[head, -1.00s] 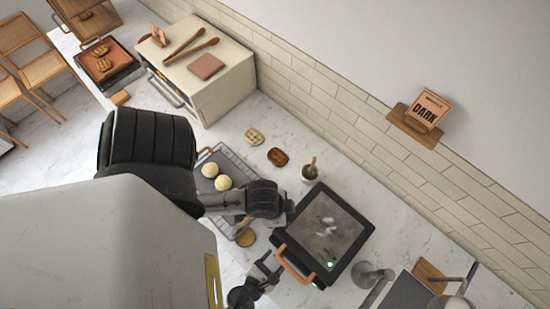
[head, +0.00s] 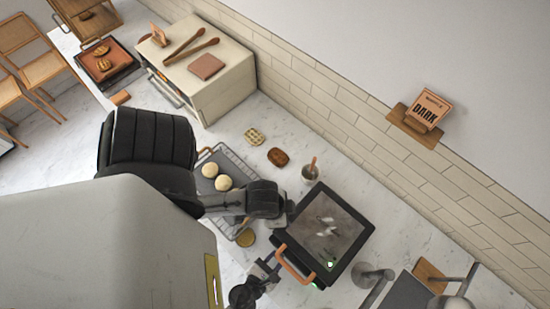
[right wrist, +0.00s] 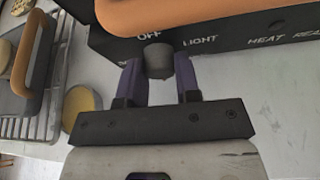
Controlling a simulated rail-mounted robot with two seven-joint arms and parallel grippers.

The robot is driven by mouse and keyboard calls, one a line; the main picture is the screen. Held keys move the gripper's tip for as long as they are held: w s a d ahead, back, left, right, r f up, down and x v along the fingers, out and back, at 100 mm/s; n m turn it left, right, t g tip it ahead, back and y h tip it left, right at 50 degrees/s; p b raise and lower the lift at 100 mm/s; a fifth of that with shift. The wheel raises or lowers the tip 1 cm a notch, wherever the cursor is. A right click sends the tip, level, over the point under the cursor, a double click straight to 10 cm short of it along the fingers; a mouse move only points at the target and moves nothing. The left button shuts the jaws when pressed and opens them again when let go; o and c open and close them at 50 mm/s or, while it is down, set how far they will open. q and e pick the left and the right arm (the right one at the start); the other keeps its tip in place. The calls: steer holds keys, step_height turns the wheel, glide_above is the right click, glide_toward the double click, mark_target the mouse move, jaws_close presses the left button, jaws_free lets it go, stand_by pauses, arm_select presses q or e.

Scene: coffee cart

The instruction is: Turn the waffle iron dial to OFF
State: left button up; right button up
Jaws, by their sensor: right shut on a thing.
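The black waffle iron (head: 322,232) stands on the counter with its orange handle (head: 293,264) toward me. In the right wrist view its front panel carries white lettering, with OFF above the grey dial (right wrist: 158,60) and LIGHT to the right. The dial sits between my right gripper's purple fingers (right wrist: 161,78), which are shut on it. Any dial mark is not readable. In the head view my right gripper (head: 266,269) is at the iron's front, beside the handle. My left arm comes in from the left and ends near the iron's left side; its fingers cannot be made out.
The orange handle overhangs the panel close above my right fingers. A wire rack (head: 232,160) with two pale dough balls and a round yellow item (head: 246,239) lie left of the iron.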

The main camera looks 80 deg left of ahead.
steer(key=shift+r+n+h+p, duration=0.1)
steer(key=shift+n+h+p, duration=0.2)
steer(key=shift+n+p, duration=0.15)
steer(key=shift+a+n+t+h+p, duration=0.1)
steer(key=shift+n+t+h+p, duration=0.2)
steer(key=shift+n, duration=0.15)
steer(key=shift+n+t+h, duration=0.3)
steer(key=shift+n+h, duration=0.1)
steer(key=shift+n, duration=0.5)
steer(key=shift+n+t+h, duration=0.3)
steer(key=shift+n, duration=0.2)
steer(key=shift+s, duration=0.1)
steer(key=o, duration=0.9)
